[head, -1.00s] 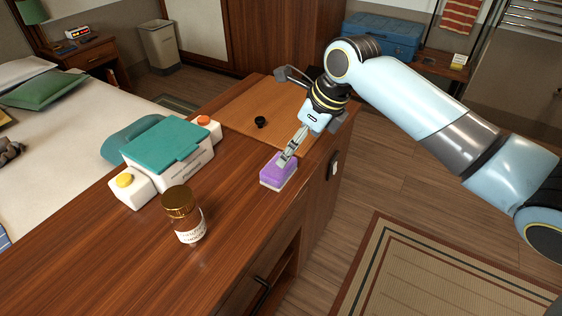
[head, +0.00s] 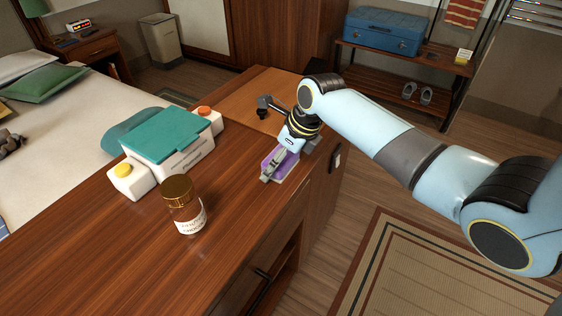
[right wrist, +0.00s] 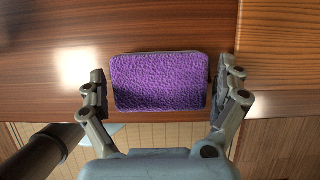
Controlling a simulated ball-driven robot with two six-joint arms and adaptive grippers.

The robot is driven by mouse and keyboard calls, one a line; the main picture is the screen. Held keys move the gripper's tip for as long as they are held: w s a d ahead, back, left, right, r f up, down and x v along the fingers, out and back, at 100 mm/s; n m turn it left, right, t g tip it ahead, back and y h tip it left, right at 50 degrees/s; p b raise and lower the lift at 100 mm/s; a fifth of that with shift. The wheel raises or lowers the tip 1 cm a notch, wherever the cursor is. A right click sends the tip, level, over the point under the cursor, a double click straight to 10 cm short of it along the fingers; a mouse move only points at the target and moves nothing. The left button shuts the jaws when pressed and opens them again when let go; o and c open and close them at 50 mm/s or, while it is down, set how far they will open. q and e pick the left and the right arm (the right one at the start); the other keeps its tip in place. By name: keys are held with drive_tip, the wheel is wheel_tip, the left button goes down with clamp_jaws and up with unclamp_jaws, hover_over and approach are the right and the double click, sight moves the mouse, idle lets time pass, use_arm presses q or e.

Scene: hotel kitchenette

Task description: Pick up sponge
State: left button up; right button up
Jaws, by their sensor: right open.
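The sponge (head: 283,165) is a purple block with a pale underside, lying on the wooden counter near its right edge. In the right wrist view the purple sponge (right wrist: 160,82) fills the middle. My right gripper (head: 279,165) is down over the sponge and partly hides it. In the right wrist view its two fingers (right wrist: 163,88) stand open, one on each side of the sponge, with a small gap visible at the left side. The right finger is very close to the sponge; I cannot tell if it touches. My left gripper is not in view.
A jar with a brown lid (head: 183,205) stands on the counter to the left. A teal-lidded box (head: 168,140) stands behind it, with a white yellow-capped container (head: 129,178) beside it. An orange-brown mat (head: 262,87) lies farther back. The front counter is clear.

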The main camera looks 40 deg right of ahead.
drive_tip(key=c, duration=0.6)
drive_tip(key=shift+c, duration=0.5)
drive_tip(key=shift+r, duration=0.6)
wheel_tip(320, 180, up, 3)
drive_tip(key=shift+p, duration=0.3)
drive_tip(key=s+d+r+p, duration=0.2)
drive_tip(key=s+d+r, duration=0.3)
drive_tip(key=s, duration=0.5)
drive_tip(key=shift+v, duration=0.95)
drive_tip(key=o, duration=0.3)
drive_tip(key=shift+w, duration=0.15)
drive_tip(key=c, duration=0.4)
drive_tip(key=shift+f, duration=0.1)
